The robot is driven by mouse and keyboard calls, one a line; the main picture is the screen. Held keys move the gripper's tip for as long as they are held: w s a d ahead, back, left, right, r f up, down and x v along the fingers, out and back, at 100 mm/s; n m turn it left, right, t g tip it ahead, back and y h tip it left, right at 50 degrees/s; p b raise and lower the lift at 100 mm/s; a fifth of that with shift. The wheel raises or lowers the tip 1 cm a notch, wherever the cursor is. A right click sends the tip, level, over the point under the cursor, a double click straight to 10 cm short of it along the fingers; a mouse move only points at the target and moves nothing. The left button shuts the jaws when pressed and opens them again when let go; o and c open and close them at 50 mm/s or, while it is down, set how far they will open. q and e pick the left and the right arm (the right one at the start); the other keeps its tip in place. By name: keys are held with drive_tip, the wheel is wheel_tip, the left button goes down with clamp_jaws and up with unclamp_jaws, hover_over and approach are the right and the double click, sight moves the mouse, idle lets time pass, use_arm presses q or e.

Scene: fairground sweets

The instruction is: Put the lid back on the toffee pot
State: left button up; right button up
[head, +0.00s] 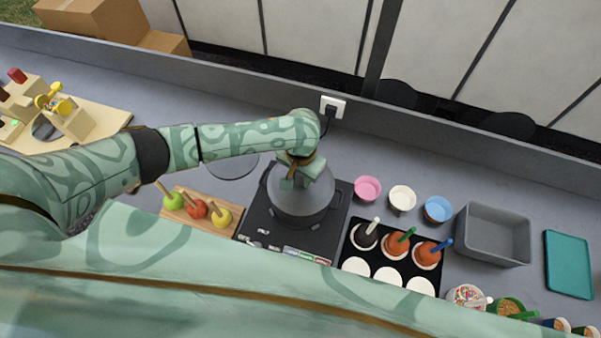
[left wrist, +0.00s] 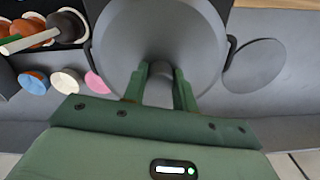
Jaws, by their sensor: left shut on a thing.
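The grey toffee pot (head: 300,218) stands on a black hob (head: 258,222) in the middle of the counter. Its grey round lid (head: 318,194) is over the pot's mouth and hides what is inside. My left gripper (head: 297,180) comes down from above and is shut on the lid's knob. In the left wrist view, the fingers (left wrist: 160,82) close on both sides of the knob, with the lid's disc (left wrist: 155,25) beyond. A pot handle shows on each side. I cannot tell whether the lid rests fully on the rim. My right gripper is not in view.
A round grey disc (head: 234,165) lies left of the hob. Toffee apples on a wooden board (head: 187,213) stand nearer. Right of the hob are a black tray (head: 386,262), small coloured cups (head: 367,189), a grey bin (head: 493,236) and a teal board (head: 568,264). A wall socket (head: 332,106) is behind.

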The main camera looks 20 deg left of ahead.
use_arm(q)
drive_tip(key=shift+f+p, duration=0.15)
drive_tip(key=shift+p, duration=0.3)
idle(0.9)
drive_tip(key=shift+p, duration=0.5)
idle(0.5)
drive_tip(key=o, duration=1.6)
wheel_tip(320, 180, up, 3)
drive_tip(key=p, duration=0.3)
drive_tip(key=shift+f, duration=0.1)
drive_tip(key=shift+r+p, duration=0.8)
drive_tip(key=shift+r, duration=1.3)
